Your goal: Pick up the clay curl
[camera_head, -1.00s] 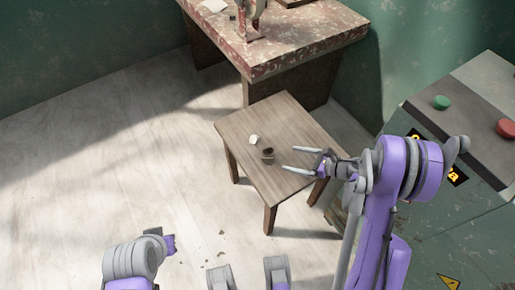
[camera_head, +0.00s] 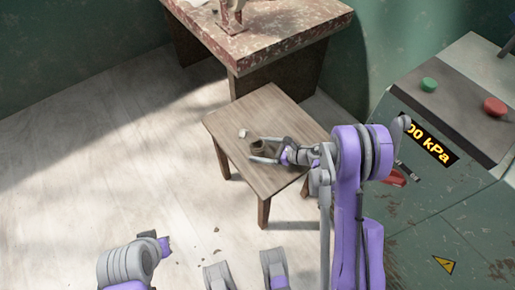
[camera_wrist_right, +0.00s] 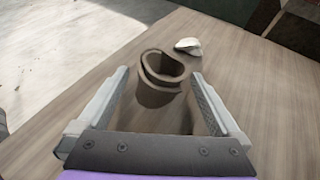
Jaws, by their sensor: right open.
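The clay curl (camera_head: 257,146) is a brown, open-topped roll on the small wooden stool. In the right wrist view the curl (camera_wrist_right: 157,97) stands between the two fingers, with a gap to each side. My right gripper (camera_head: 251,149) is open, low over the stool top, with its fingers on either side of the curl. The right gripper's fingers also show in the wrist view (camera_wrist_right: 161,73). My left arm shows at the lower left of the head view, but its gripper cannot be made out.
A small white piece (camera_head: 243,134) lies on the stool (camera_head: 270,104) just beyond the curl. A worn red-topped bench (camera_head: 265,45) stands behind. A green machine (camera_head: 430,190) with buttons stands at the right. The floor left of the stool is mostly clear.

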